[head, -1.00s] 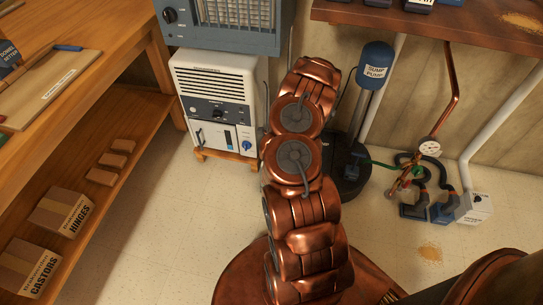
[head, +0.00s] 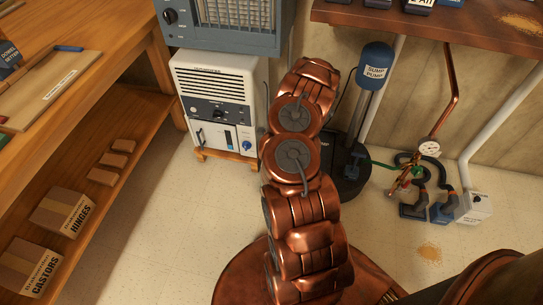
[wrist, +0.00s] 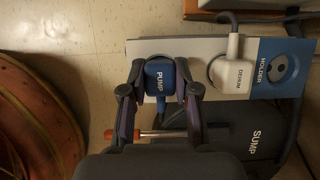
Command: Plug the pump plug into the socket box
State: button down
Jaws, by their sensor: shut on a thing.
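The blue pump plug (wrist: 160,80), marked PUMP, is between the two fingers of my gripper (wrist: 160,92) in the wrist view. My gripper is shut on it. The plug is over the left end of the white socket box (wrist: 203,47); I cannot tell whether it is seated or just in front. A curved edge shows around its top. A white plug marked DEHUM (wrist: 233,75) is at the socket beside it. A blue section marked HOLDER (wrist: 267,50) with an empty round hole is at the right. In the head view my arm hides my gripper and the plug.
The sump pump (head: 376,68) stands right of my arm, and its dark base (wrist: 258,145) shows in the wrist view. A white dehumidifier (head: 212,95) stands left of my arm. Pipes with a gauge (head: 429,148) are at the right. Open floor lies left of my arm.

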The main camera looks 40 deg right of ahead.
jog(key=shift+c, duration=1.4)
grip_release()
jog(key=shift+r, duration=0.15)
jog(key=shift+r+p, duration=3.45)
jog(key=shift+p, duration=0.1)
